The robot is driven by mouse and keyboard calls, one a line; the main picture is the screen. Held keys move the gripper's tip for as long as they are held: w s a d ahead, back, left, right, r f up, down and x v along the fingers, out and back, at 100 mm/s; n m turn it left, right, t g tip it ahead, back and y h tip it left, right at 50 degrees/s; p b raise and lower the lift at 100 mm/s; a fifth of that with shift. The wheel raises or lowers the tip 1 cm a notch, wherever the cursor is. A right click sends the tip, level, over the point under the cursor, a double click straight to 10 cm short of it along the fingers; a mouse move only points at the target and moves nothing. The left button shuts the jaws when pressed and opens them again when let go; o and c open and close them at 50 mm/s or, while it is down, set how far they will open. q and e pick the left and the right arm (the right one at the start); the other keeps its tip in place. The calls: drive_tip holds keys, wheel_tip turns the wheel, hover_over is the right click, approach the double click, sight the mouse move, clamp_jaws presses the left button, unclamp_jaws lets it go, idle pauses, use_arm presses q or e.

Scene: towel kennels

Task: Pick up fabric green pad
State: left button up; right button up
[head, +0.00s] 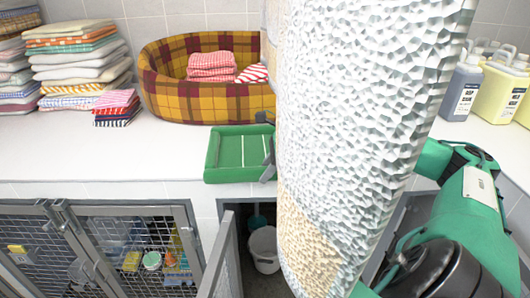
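The green pad (226,158), a shallow rectangular piece with a raised rim and pale lines, is at the front of the white counter, left of the picture's middle. Dark and grey parts that look like my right gripper (267,146) show at its right side, one near the far corner and one over the right rim. The rest of this gripper is hidden behind a large white textured thing, so its grip on the pad cannot be told. My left gripper is not in view.
The white and tan textured thing (355,110) blocks the middle right. A plaid pet bed (205,108) with folded towels stands behind the pad. Towel stacks (80,60) stand left, bottles (462,88) right. Mesh kennel doors (140,245) are below. The counter's front left is clear.

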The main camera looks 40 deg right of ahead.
drive_tip(key=c, duration=0.3)
drive_tip(key=shift+c, duration=0.2)
drive_tip(key=shift+r, duration=0.1)
